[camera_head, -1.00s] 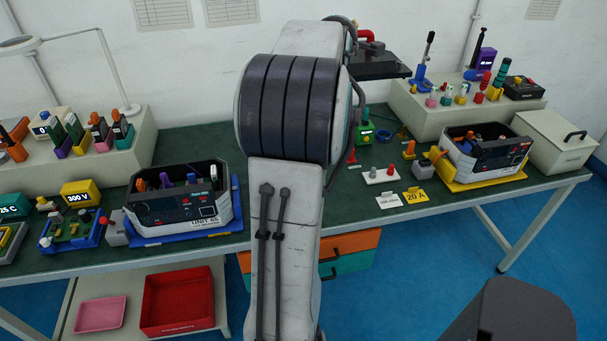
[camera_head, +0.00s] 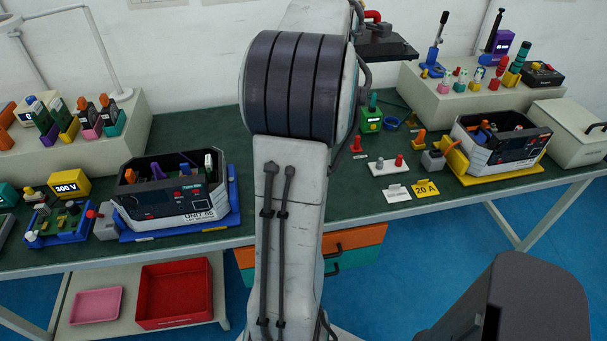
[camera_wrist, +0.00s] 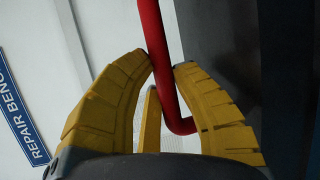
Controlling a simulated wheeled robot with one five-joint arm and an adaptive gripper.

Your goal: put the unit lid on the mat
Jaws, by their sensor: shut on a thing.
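The unit lid (camera_head: 388,48) is a flat dark plate with a red bar handle (camera_head: 373,16). In the head view it shows right of my arm, in front of the wall behind the bench. In the wrist view my gripper's yellow fingers (camera_wrist: 162,62) are closed around the red handle (camera_wrist: 152,25). A dark grey surface fills the right of that view. In the head view my gripper is hidden behind my arm. A blue base (camera_head: 233,205) lies under the left open unit (camera_head: 160,210), and a yellow one (camera_head: 530,172) under the right unit (camera_head: 520,145). I cannot tell which surface is the mat.
The green bench top (camera_head: 280,217) holds small parts, a green block (camera_head: 371,122) and a yellow 20 A card (camera_head: 426,189). A cream riser (camera_head: 428,92) and a cream lidded box (camera_head: 560,140) stand at right. Trays, including a red one (camera_head: 173,318), sit below.

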